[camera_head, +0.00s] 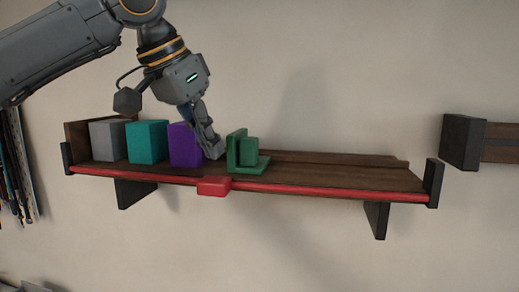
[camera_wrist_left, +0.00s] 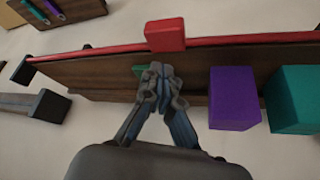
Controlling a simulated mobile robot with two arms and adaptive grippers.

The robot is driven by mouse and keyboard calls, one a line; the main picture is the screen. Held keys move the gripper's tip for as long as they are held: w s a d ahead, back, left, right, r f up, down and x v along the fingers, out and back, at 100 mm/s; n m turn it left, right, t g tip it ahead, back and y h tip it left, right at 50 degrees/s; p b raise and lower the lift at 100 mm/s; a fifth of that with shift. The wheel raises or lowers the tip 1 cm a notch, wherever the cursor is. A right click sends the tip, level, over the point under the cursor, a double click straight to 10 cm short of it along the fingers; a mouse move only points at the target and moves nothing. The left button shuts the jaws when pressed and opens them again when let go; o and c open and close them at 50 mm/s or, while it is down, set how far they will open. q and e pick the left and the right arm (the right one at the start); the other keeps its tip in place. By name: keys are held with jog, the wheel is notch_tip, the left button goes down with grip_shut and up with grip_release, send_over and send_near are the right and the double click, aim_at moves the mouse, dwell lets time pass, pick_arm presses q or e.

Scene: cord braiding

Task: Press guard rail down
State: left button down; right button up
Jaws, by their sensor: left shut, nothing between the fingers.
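The guard rail (camera_head: 310,189) is a red bar along the front edge of a brown wall shelf (camera_head: 345,172), with a red block-shaped tab (camera_head: 214,186) near its middle. The rail (camera_wrist_left: 240,39) and its tab (camera_wrist_left: 166,34) also show in the left wrist view. My left gripper (camera_head: 215,152) is shut and empty, pointing down over the shelf between a purple block and a green bookend. In the left wrist view its fingertips (camera_wrist_left: 160,72) are together, short of the rail and apart from the tab. My right gripper is not in view.
A grey block (camera_head: 108,140), a teal block (camera_head: 147,142) and the purple block (camera_head: 186,145) stand in a row on the shelf's left part. The green bookend (camera_head: 246,156) stands right of my gripper. The shelf's right part is clear. Another shelf (camera_head: 500,142) is at the far right.

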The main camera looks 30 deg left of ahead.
aim_at(211, 180)
pick_arm(q)
jog(key=shift+r, duration=2.85)
